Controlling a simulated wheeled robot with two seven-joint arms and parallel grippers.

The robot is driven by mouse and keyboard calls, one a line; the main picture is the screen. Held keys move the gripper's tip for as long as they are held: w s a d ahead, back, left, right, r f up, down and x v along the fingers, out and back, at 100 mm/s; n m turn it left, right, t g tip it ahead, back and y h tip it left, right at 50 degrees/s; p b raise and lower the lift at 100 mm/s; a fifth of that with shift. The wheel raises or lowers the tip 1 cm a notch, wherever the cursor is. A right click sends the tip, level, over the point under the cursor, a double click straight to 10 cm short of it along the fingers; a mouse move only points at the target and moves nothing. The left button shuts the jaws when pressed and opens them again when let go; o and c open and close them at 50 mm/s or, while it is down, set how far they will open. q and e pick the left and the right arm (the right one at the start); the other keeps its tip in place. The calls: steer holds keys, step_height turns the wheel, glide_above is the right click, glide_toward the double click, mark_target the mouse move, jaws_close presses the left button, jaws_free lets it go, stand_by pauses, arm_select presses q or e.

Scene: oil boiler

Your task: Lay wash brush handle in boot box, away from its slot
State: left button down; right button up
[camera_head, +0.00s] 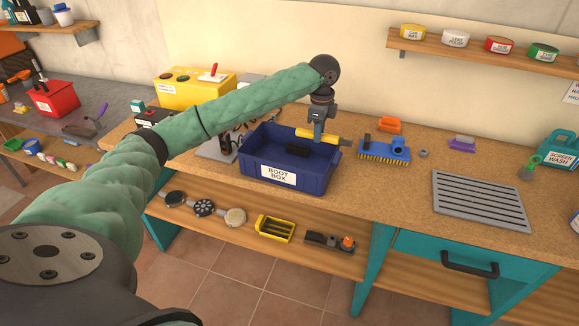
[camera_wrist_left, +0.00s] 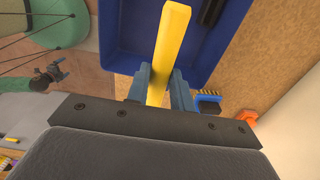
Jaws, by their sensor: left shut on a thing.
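My left gripper (camera_head: 317,133) is shut on the yellow wash brush handle (camera_head: 326,137), holding it roughly level over the right rear part of the blue boot box (camera_head: 238,168). In the left wrist view the handle (camera_wrist_left: 168,50) runs out between the fingers (camera_wrist_left: 160,88) above the box (camera_wrist_left: 115,35). I cannot tell whether the handle touches the box rim. The blue brush head (camera_head: 385,148) with yellow bristles lies on the bench right of the box. A dark shape at the left of the wrist view (camera_wrist_left: 48,75) may be my right gripper; its jaws are unclear.
A black item (camera_wrist_left: 211,12) shows inside the box. An orange piece (camera_head: 389,125) lies behind the brush head. A purple brush (camera_head: 462,143), a grey drain grate (camera_head: 480,200) and a teal screen wash can (camera_head: 562,150) are to the right.

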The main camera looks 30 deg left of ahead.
arm_select(q)
steer(key=shift+s+a+f+p, duration=0.95)
steer(key=shift+a+f+p, duration=0.1)
steer(key=shift+a+f, duration=0.75)
steer(key=shift+s+a+f+p, duration=1)
steer(key=shift+a+f, duration=0.55)
steer(key=shift+f, duration=0.3)
steer(key=shift+s+a+f+p, duration=0.9)
steer(key=shift+a+f+p, duration=0.15)
steer(key=shift+a+f, duration=0.75)
steer(key=shift+d, duration=0.1)
arm_select(e)
steer(key=s+d+f, duration=0.2)
steer(key=f, duration=0.5)
steer(key=s+d+f, duration=0.2)
steer(key=f, duration=0.6)
steer(key=shift+s+d+t, duration=0.15)
steer(key=shift+s+t, duration=0.05)
steer(key=shift+t, duration=0.2)
arm_select(q)
steer(key=shift+f, duration=0.6)
arm_select(e)
steer(key=shift+s+d+f, duration=0.1)
steer(key=shift+d+f, duration=0.1)
steer(key=shift+d, duration=0.05)
